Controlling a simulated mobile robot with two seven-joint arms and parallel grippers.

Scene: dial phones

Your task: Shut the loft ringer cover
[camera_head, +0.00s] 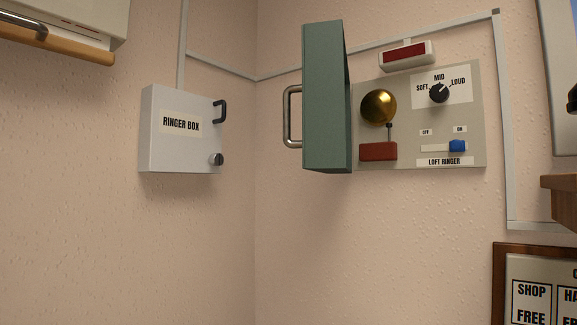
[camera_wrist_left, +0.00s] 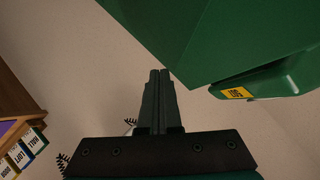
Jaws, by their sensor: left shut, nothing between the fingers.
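The loft ringer cover (camera_head: 325,100) is a green door in the head view. It stands open, swung out from the left side of the loft ringer panel (camera_head: 435,120), with a metal handle (camera_head: 290,117) on its left face. The panel shows a brass bell (camera_head: 379,106), a black SOFT/MID/LOUD dial (camera_head: 439,92) and a blue switch (camera_head: 457,145) at the ON side. My left gripper (camera_wrist_left: 158,75) shows only in the left wrist view. It is shut and empty, apart from the cover. My right gripper is in neither view.
A grey ringer box (camera_head: 182,130) hangs on the wall left of the corner. A red lamp (camera_head: 405,55) sits above the panel. A wooden-framed board (camera_head: 540,285) is at lower right. Dark green things, one with a yellow label (camera_wrist_left: 236,93), fill the wrist view's upper right.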

